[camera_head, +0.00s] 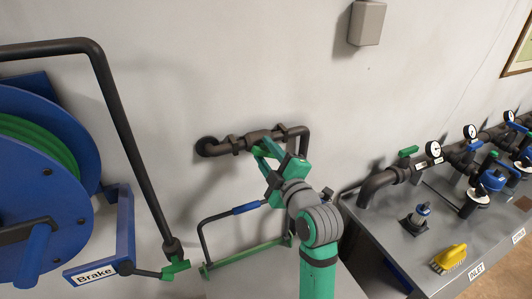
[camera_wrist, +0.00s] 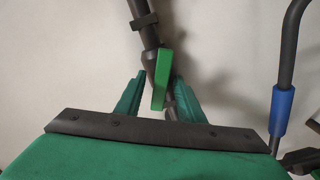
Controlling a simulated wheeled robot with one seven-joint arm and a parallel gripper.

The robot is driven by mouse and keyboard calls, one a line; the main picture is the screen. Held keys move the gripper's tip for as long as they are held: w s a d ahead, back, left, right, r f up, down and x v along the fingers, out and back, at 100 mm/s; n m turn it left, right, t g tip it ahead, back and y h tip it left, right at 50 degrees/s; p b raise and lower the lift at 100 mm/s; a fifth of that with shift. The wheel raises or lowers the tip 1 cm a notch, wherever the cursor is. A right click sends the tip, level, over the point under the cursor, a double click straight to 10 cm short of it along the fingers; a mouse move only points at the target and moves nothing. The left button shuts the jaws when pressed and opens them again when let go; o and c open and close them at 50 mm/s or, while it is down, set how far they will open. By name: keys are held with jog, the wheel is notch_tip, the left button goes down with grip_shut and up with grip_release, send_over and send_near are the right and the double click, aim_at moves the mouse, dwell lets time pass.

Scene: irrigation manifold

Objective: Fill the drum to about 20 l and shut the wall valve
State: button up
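The wall valve sits on a dark pipe (camera_head: 240,144) that comes out of the wall. Its green lever (camera_wrist: 162,78) shows in the wrist view, standing between my gripper's fingers (camera_wrist: 158,98). The two green fingers are apart, with gaps visible beside the lever, so the gripper looks open around it. In the head view my gripper (camera_head: 267,160) is at the valve, just under the pipe, and hides part of it. I cannot tell whether a finger touches the lever. I see no drum and no water level in either view.
A blue hose reel (camera_head: 40,215) with green hose stands left, beside a "Brake" label (camera_head: 95,272). A dark bent bar with a blue sleeve (camera_head: 247,208) is below the valve; it also shows in the wrist view (camera_wrist: 283,108). A grey bench (camera_head: 400,245) with gauges, valves and a yellow brush (camera_head: 449,257) stands right.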

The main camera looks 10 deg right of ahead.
grip_shut()
jog(key=shift+a+m, duration=0.1)
jog(key=shift+m, duration=0.2)
jog(key=m, duration=0.5)
jog(key=shift+r+m, duration=0.15)
jog(key=shift+m, duration=0.15)
jog(key=m, duration=0.4)
jog(key=shift+w+d+m, duration=0.15)
jog(key=shift+d+m, duration=0.15)
jog(key=shift+m, duration=0.1)
jog(key=shift+d+m, duration=0.15)
jog(key=shift+m, duration=0.75)
